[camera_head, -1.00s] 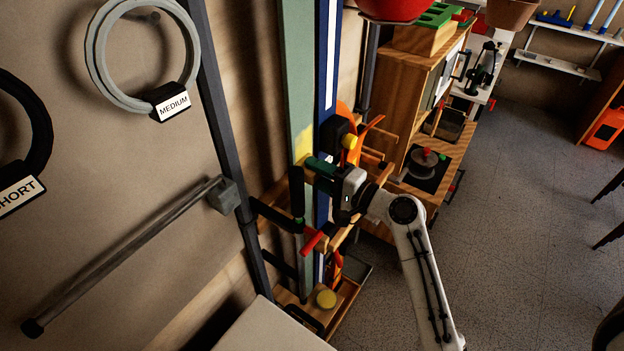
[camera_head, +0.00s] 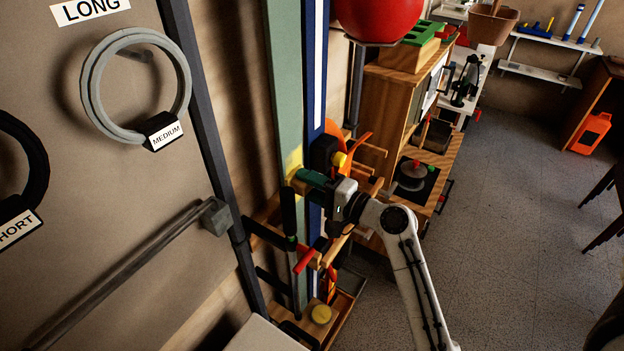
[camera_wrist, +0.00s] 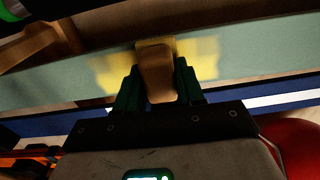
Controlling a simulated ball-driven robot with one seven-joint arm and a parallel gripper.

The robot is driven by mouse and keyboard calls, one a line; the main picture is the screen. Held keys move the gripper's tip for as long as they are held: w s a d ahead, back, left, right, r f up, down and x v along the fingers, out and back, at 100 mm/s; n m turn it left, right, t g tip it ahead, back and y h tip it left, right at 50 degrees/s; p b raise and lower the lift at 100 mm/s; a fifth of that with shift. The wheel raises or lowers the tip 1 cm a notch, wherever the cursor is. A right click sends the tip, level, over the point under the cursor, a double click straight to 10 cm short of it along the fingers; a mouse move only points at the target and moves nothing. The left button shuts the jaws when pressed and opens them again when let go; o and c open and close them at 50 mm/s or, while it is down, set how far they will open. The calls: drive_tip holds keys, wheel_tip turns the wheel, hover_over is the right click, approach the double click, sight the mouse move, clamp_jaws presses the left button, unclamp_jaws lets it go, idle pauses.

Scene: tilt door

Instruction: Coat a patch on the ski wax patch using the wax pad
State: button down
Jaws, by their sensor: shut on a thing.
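A pale green ski (camera_head: 287,90) stands upright with a yellow wax patch (camera_head: 293,160) on its face. In the wrist view the green ski (camera_wrist: 60,82) runs across the picture. Yellow coating (camera_wrist: 205,62) shows there on both sides of the wax pad. My gripper (camera_wrist: 157,85) is shut on the wax pad (camera_wrist: 157,72), a tan block with a yellowish far end. The pad's far end is at the yellow area and seems to touch the ski. In the head view my gripper (camera_head: 308,181) is just below the visible yellow; the pad is mostly hidden there.
A blue ski (camera_head: 317,70) stands right beside the green one. A red-handled clamp (camera_head: 305,260) and wooden rack parts are below my gripper. A wooden play kitchen (camera_head: 395,105) stands behind; open floor (camera_head: 510,200) is at right.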

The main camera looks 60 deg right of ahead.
drive_tip(key=shift+a+p, duration=0.35)
drive_tip(key=shift+a, duration=1)
drive_tip(key=shift+r, duration=1.1)
drive_tip(key=shift+d+b, duration=0.4)
drive_tip(key=shift+d, duration=1.65)
drive_tip(key=shift+r+p, duration=0.7)
drive_tip(key=shift+r, duration=0.3)
drive_tip(key=shift+a, duration=2.05)
drive_tip(key=shift+w, duration=0.1)
drive_tip(key=s+b, duration=0.1)
drive_tip(key=s, duration=0.5)
drive_tip(key=shift+d, duration=0.15)
drive_tip(key=shift+s+f, duration=0.1)
drive_tip(key=shift+s, duration=0.1)
